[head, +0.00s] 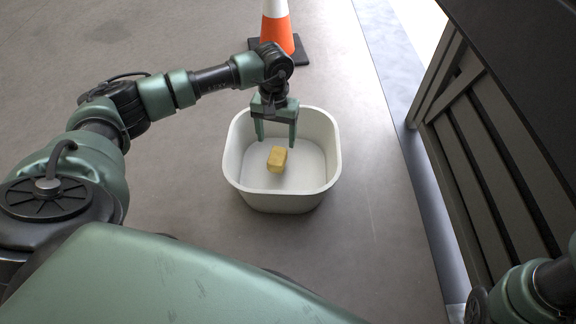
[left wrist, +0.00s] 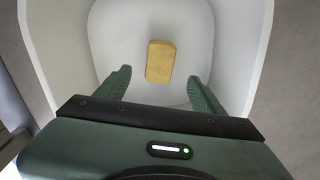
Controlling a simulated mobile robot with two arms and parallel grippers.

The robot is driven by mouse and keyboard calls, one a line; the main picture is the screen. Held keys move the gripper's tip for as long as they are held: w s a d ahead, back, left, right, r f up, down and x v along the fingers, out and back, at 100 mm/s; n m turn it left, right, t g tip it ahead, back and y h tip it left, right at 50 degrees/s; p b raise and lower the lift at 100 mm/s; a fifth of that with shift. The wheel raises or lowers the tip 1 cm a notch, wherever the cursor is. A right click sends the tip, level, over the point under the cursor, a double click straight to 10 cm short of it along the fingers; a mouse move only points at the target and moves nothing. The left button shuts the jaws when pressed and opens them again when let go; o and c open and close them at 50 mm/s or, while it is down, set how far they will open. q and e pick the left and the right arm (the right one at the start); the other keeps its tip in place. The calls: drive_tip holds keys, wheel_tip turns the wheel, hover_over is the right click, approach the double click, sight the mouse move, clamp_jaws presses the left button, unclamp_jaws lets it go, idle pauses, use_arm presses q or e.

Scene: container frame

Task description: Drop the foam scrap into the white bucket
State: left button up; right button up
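The white bucket (head: 331,172) stands on the floor in the middle of the head view. The foam scrap (head: 277,160), a small yellow block, shows inside the bucket's outline, below my left gripper (head: 275,136). In the left wrist view the foam scrap (left wrist: 160,62) lies beyond my fingertips, against the bucket's pale bottom, and touches neither finger. I cannot tell whether it rests on the bottom or is in the air. My left gripper (left wrist: 160,84) is open, its fingers spread over the bucket. My right gripper is out of view; only part of my right arm shows.
An orange and white cone (head: 278,28) on a dark base stands behind the bucket. A dark slatted structure (head: 500,150) rises at the right, beside a pale floor strip (head: 400,95). The grey floor around the bucket is clear.

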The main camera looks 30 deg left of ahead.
use_arm(q)
wheel_tip(320, 180, up, 8)
drive_tip(key=p, duration=0.5)
drive_tip(key=shift+f, duration=0.15)
idle(0.3)
